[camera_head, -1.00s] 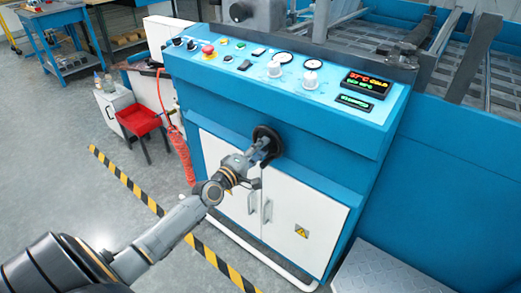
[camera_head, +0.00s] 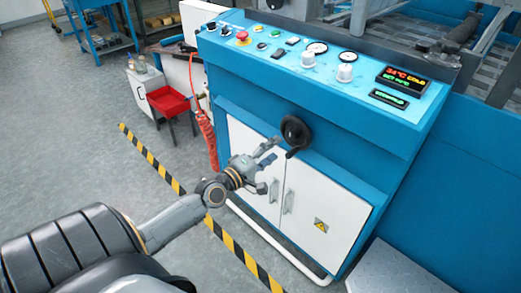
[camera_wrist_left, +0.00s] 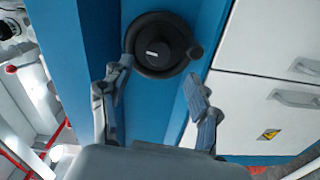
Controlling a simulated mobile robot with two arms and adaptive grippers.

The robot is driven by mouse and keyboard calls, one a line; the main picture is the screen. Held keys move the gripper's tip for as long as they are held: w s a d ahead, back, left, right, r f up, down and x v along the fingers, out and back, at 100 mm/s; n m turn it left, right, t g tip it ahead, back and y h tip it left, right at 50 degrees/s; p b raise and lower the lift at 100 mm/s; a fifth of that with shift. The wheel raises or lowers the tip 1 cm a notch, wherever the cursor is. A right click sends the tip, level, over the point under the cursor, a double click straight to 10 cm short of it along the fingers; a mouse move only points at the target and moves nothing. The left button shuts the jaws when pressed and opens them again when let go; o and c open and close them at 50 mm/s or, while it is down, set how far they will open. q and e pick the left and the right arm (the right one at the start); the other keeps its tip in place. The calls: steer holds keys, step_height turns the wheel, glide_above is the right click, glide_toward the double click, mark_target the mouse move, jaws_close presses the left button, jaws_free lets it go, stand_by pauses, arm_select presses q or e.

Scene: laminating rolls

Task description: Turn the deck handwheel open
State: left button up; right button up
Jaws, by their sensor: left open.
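The deck handwheel (camera_head: 295,131) is a black round wheel with a knob handle on the front of the blue machine (camera_head: 262,108), above its white doors. In the left wrist view the handwheel (camera_wrist_left: 158,45) sits just beyond the fingertips, its knob to the right. My right gripper does not show.
The sloped control panel (camera_head: 320,65) above carries knobs, a red button and displays. White cabinet doors (camera_head: 325,205) with handles lie below the wheel. A grey step (camera_head: 395,270) stands at lower right.

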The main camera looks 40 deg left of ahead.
arm_select(q)
steer(key=shift+s+a, duration=0.2)
steer(key=shift+s, duration=2.35)
steer(key=shift+f, duration=0.1)
